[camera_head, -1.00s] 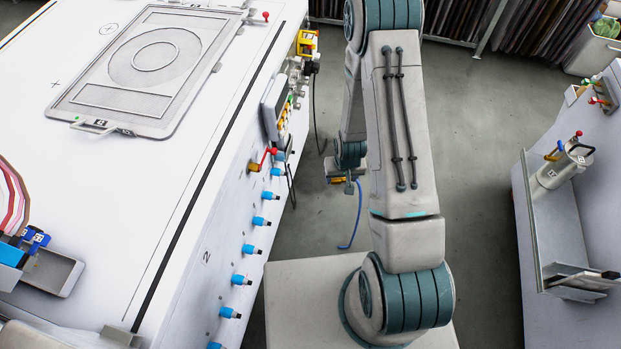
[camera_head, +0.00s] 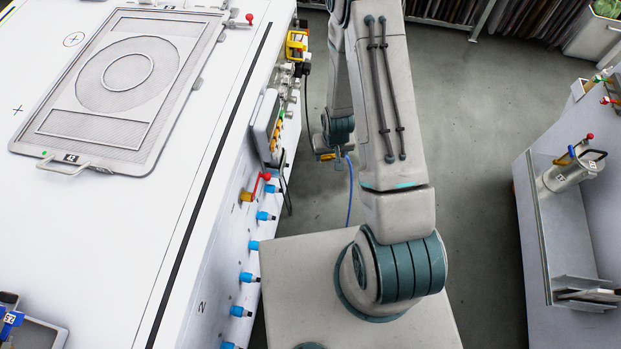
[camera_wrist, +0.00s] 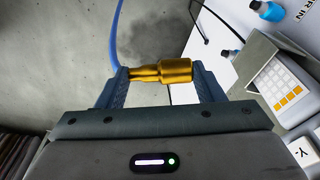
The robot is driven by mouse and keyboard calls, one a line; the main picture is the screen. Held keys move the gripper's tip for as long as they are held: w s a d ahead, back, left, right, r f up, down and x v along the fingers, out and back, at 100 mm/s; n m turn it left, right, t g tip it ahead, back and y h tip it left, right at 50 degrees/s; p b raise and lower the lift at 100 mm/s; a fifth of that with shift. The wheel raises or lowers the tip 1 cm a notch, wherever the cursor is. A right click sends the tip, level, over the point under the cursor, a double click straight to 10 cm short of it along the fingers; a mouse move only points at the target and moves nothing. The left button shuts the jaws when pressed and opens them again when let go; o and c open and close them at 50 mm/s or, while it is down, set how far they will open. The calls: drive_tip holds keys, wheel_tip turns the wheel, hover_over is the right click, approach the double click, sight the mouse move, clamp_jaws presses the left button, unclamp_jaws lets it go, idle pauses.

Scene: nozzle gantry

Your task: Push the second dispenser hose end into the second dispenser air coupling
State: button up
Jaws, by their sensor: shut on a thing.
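The hose end, a brass fitting (camera_wrist: 168,71) on a blue hose (camera_wrist: 114,35), lies crosswise between the fingers of my gripper (camera_wrist: 165,82) in the wrist view. My gripper is shut on it, clear of the bench side. In the head view, my gripper (camera_head: 330,155) is partly hidden behind my arm, with the blue hose (camera_head: 349,195) hanging below it. Several blue couplings (camera_head: 264,216) line the bench side in the head view; I cannot tell which is the second dispenser air coupling.
A box with a keypad (camera_wrist: 278,86) stands close on the right in the wrist view. A red-handled valve (camera_head: 258,185) protrudes from the white bench (camera_head: 110,215) in the head view.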

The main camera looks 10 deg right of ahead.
drive_tip(key=shift+w, duration=0.1)
drive_tip(key=shift+f+b, duration=0.5)
drive_tip(key=shift+b, duration=0.4)
drive_tip(key=s+a+f+m+b, duration=0.2)
drive_tip(key=f+b, duration=0.4)
drive_tip(key=b, duration=0.8)
drive_tip(key=s+a+f+m+b, duration=0.2)
drive_tip(key=s+a+f+b, duration=0.2)
drive_tip(key=b, duration=1.1)
wheel_tip(320, 180, down, 3)
drive_tip(key=shift+s+a+r+h, duration=0.1)
drive_tip(key=shift+s+a+h, duration=0.1)
drive_tip(key=shift+a+h, duration=0.1)
